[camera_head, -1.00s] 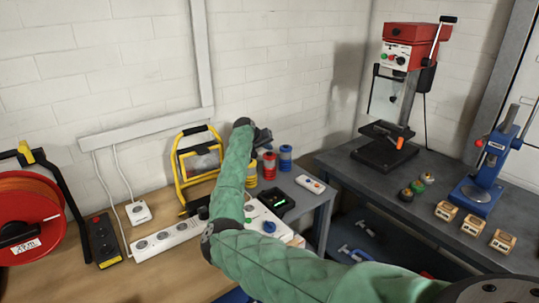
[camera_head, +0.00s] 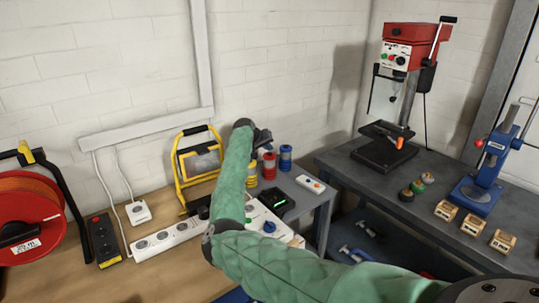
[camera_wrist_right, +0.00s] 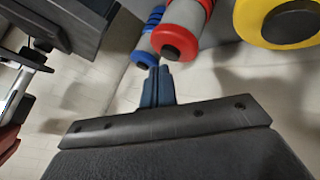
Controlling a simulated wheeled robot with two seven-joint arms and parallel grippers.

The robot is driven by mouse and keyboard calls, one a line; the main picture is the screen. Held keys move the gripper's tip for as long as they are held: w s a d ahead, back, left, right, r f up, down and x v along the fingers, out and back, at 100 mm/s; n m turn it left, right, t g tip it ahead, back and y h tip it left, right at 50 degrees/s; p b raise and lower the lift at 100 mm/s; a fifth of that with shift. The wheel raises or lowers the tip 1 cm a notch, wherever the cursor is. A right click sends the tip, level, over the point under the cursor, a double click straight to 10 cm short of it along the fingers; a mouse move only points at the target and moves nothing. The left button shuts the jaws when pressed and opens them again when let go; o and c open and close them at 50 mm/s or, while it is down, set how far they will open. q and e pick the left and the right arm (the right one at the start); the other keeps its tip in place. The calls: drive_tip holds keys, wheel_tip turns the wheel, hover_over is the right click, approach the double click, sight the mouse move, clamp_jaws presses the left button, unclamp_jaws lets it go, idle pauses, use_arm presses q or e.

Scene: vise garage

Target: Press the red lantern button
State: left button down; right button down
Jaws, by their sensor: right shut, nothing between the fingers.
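The yellow-framed work lantern (camera_head: 199,165) stands on the wooden bench near the wall in the head view. I cannot make out a red button on it; its right side is partly behind my green right arm. My right gripper (camera_head: 264,138) is raised to the right of the lantern, above the coloured spools, and apart from the lantern. In the right wrist view its blue-grey fingers (camera_wrist_right: 158,84) are closed together and empty. The lantern is not recognisable in that view. My left gripper is not in view.
Blue (camera_head: 286,158), red (camera_head: 269,166) and yellow spools stand below the right gripper. A white power strip (camera_head: 165,238) and a red cable reel (camera_head: 30,215) occupy the wooden bench. A red drill press (camera_head: 402,50) and blue press (camera_head: 487,175) stand on the dark bench at right.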

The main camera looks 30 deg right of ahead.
sight(268, 154)
drive_tip(key=shift+f, duration=0.25)
drive_tip(key=shift+f, duration=0.5)
idle(0.8)
drive_tip(key=shift+r, duration=0.2)
drive_tip(key=shift+r+p, duration=0.4)
drive_tip(key=shift+r, duration=0.3)
drive_tip(key=shift+r+p, duration=1.45)
drive_tip(key=shift+r, duration=1.05)
